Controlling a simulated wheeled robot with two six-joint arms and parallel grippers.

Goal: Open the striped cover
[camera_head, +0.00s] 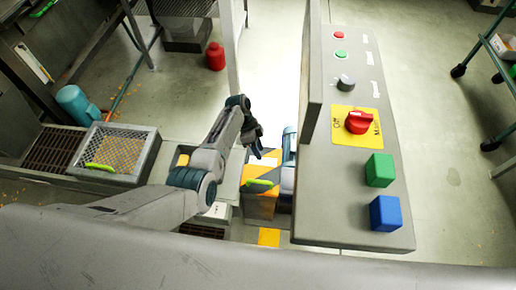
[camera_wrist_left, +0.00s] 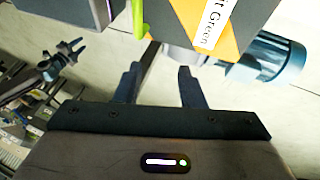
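The striped cover (camera_head: 264,172), yellow and dark grey, lies left of the control panel, with a yellow-green handle (camera_head: 258,184) on its front. It looks shut. My left gripper (camera_head: 258,150) is just above and behind the cover, apart from the handle. In the left wrist view, the left gripper's fingers (camera_wrist_left: 160,72) are spread with nothing held between them. An orange and grey striped part of the cover (camera_wrist_left: 232,42) with a green handle (camera_wrist_left: 190,18) shows at the top.
The control panel (camera_head: 350,215) stands close on the right, with a red knob (camera_head: 358,122), a green block (camera_head: 379,170) and a blue block (camera_head: 385,213). A mesh cover (camera_head: 115,152) with a green handle is at the left. A red canister (camera_head: 215,57) stands behind.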

